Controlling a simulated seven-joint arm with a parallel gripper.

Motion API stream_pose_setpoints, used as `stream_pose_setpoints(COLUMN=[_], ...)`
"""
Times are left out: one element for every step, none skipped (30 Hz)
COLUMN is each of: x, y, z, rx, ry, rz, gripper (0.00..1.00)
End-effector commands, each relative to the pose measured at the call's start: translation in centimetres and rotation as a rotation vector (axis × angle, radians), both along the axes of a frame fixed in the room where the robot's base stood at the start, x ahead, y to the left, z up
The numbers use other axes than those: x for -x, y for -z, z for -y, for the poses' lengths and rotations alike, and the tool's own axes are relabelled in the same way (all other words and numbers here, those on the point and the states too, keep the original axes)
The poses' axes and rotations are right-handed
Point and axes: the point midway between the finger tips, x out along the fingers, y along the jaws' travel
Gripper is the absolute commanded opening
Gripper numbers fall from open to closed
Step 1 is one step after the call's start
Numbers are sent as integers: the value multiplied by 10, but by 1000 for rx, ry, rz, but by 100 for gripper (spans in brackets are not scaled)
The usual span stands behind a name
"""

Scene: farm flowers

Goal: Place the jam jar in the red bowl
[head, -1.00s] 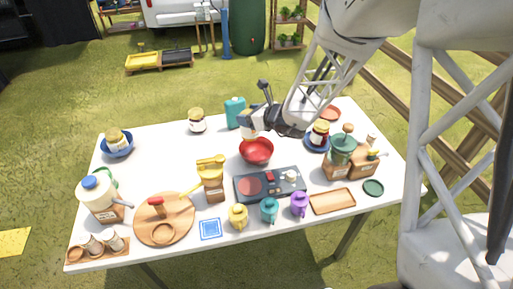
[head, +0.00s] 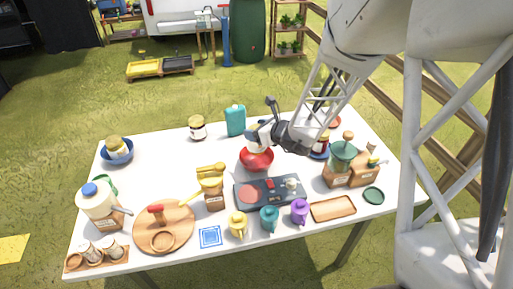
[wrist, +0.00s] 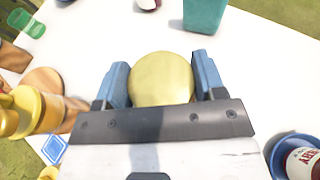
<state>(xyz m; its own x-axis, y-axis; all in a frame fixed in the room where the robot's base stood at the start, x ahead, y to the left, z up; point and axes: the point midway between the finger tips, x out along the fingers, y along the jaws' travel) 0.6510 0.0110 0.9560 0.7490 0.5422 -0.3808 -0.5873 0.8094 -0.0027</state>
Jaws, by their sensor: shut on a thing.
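My gripper (head: 256,137) is shut on a jar with a round gold lid. The lid (wrist: 162,78) shows between the two blue fingers in the wrist view. In the head view the jar's pale lower part (head: 256,150) shows under the fingers, at the mouth of the red bowl (head: 257,163). The gripper hides much of the jar and the bowl's far rim. I cannot tell whether the jar touches the bowl's bottom. The bowl is hidden in the wrist view.
A dark stove (head: 269,192) stands in front of the bowl. A teal canister (head: 235,121) and another gold-lidded jar (head: 197,128) stand behind. A red-labelled jar (wrist: 304,161) sits on a blue dish at right.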

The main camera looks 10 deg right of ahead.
Motion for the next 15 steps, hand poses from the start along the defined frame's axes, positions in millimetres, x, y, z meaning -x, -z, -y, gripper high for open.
stream_pose_setpoints(x=[0,0,0,0,0,0,0,0,0,0,0,0,0,0,0], y=[8,12,17,21,24,28,30,32,34,35,36,36,36,36,36], z=[0,0,0,0,0,0,0,0,0,0,0,0,0,0,0], rx=[-1,-1,-1,-1,0,-1,-1,-1,-1,0,0,0,0,0,0], ry=[0,0,0,0,0,0,0,0,-1,-1,-1,0,0,0,0], rz=[-3,-3,-3,-3,-1,-1,-1,-1,-1,-2,0,0,0,0,0], gripper=[24,24,24,24,24,24,24,24,24,24,24,24,24,24,24])
